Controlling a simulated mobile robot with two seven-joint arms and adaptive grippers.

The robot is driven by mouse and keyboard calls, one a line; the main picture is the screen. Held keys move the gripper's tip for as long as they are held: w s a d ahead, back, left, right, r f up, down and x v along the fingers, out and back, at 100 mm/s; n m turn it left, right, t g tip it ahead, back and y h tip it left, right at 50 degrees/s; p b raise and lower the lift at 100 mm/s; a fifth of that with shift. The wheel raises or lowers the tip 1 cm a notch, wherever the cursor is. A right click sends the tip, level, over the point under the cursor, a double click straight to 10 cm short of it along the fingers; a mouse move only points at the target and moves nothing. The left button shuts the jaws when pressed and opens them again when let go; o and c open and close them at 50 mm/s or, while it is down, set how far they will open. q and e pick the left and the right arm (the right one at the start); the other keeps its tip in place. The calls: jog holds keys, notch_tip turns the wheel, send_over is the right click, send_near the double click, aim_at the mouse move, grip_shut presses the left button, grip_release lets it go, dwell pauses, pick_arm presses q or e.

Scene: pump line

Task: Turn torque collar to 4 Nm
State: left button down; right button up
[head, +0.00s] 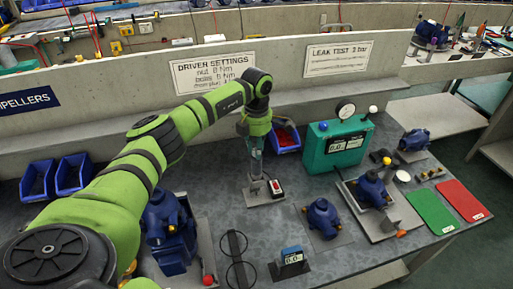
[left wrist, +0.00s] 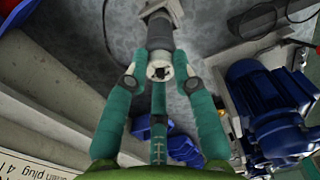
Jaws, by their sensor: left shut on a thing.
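A driver (head: 256,168) stands upright in a grey stand (head: 264,193) with a red switch on the bench. My left gripper (head: 255,153) reaches down over its top. In the left wrist view, the gripper's teal fingers (left wrist: 160,76) are shut on the grey torque collar (left wrist: 160,68), one on each side. The collar's end face shows a dark recess. The collar's setting cannot be read. My right gripper is in neither view.
A sign headed "DRIVER SETTINGS" (head: 211,72) is on the wall behind. A blue bin (head: 285,138) with red parts stands behind the driver. A teal leak tester (head: 336,145) and blue pumps (head: 322,217) are to the right; another blue pump (head: 168,232) is to the left.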

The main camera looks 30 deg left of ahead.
pick_arm(q)
jog(key=n, duration=0.4)
jog(key=shift+n, duration=0.3)
jog(key=n, duration=0.4)
jog(key=shift+n, duration=0.3)
jog(key=c, duration=1)
grip_release()
notch_tip(320, 180, up, 12)
